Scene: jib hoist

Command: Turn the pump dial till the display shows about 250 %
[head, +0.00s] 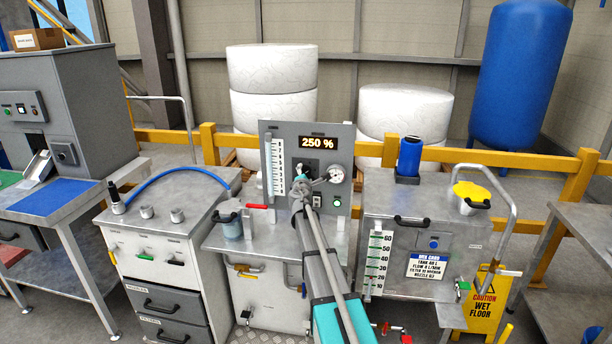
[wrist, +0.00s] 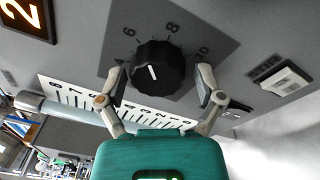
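The pump panel (head: 348,135) stands upright on a grey cabinet, and its display (head: 317,142) reads 250 %. In the wrist view only part of the display (wrist: 28,14) shows, with a 2. The black pump dial (wrist: 157,68) has a white pointer line and sits on a dark scale plate with numbers. My gripper (wrist: 160,80) is open, with one finger on each side of the dial and a visible gap at both sides. In the head view my gripper (head: 302,188) is at the panel and covers much of the dial area.
A white level scale (head: 274,165) is on the panel's left. A red-handled valve (head: 257,206) and a grey jug (head: 229,226) stand close by on the left.

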